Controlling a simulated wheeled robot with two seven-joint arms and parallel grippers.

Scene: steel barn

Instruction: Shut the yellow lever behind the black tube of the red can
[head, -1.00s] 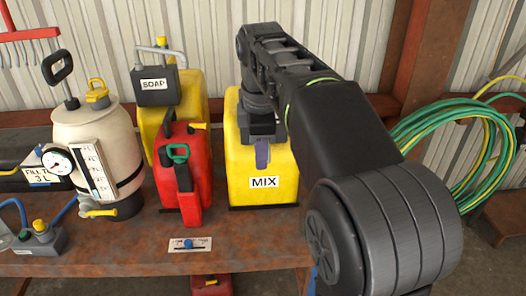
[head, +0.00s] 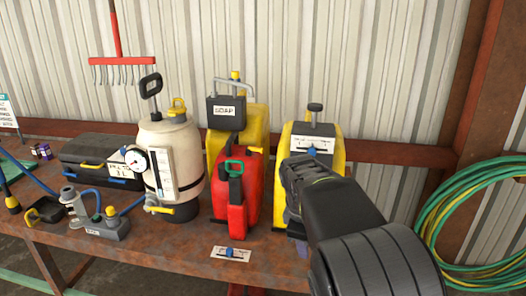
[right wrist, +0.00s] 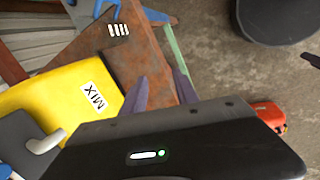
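The red can (head: 251,195) stands upright on the rusty bench in the head view. My left gripper is not in view.
The yellow MIX can (head: 335,153) shows its label in the right wrist view (right wrist: 60,95). The SOAP can (head: 256,125) stands behind the red can and a cream sprayer tank (head: 170,140) left of it. A small card (head: 231,254) lies near the bench's front edge.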

